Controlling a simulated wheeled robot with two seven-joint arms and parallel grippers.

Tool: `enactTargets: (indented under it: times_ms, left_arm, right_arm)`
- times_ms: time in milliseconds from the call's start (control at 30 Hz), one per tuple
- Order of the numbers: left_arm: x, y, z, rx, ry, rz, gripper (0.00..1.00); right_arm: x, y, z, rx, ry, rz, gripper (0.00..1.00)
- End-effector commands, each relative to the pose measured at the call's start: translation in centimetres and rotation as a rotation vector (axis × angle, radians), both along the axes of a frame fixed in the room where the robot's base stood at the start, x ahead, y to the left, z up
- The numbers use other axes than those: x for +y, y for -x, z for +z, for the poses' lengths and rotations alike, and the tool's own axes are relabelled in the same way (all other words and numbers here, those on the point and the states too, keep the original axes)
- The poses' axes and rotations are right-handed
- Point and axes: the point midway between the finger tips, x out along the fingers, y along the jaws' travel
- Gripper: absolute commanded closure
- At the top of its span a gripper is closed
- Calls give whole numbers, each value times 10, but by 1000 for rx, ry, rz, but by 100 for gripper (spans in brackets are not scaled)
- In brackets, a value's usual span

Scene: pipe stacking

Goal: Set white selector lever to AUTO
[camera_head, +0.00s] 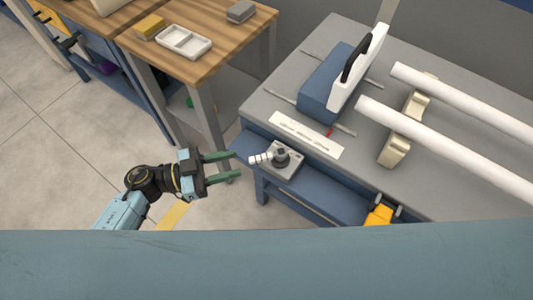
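The white selector lever (261,158) sticks out to the left from a dark round hub on a grey switch box (285,172). The box sits at the front left of the blue-framed workbench. No AUTO marking can be read at this size. My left gripper (236,164) comes in from the left, its two green fingers apart and pointing right toward the lever. The fingers look empty. In the picture the tips are a little left of the lever's end; I cannot tell the height difference. My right gripper is not in view.
The grey benchtop (285,85) carries a blue block with a white plate (363,65), a pale label strip (306,135), and two white pipes (450,150) on a cream support (398,145). A yellow object (380,215) is at the front edge. A wooden table (200,62) stands behind left.

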Motion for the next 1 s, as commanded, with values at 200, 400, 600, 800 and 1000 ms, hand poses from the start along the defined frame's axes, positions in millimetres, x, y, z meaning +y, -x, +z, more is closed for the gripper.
enactTargets:
  times_ms: [200,400,600,800,1000]
  left_arm:
    - [-48,-12,0,1,5,3,65]
    - [-79,-20,-1,1,3,4,65]
    - [-92,-24,-1,1,0,5,65]
    - [-94,-24,-1,1,0,4,65]
    - [-93,-24,-1,1,0,4,79]
  right_arm:
    - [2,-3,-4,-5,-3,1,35]
    - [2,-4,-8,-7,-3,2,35]
    - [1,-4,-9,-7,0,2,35]
    - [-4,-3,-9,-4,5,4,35]
    - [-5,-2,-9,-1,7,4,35]
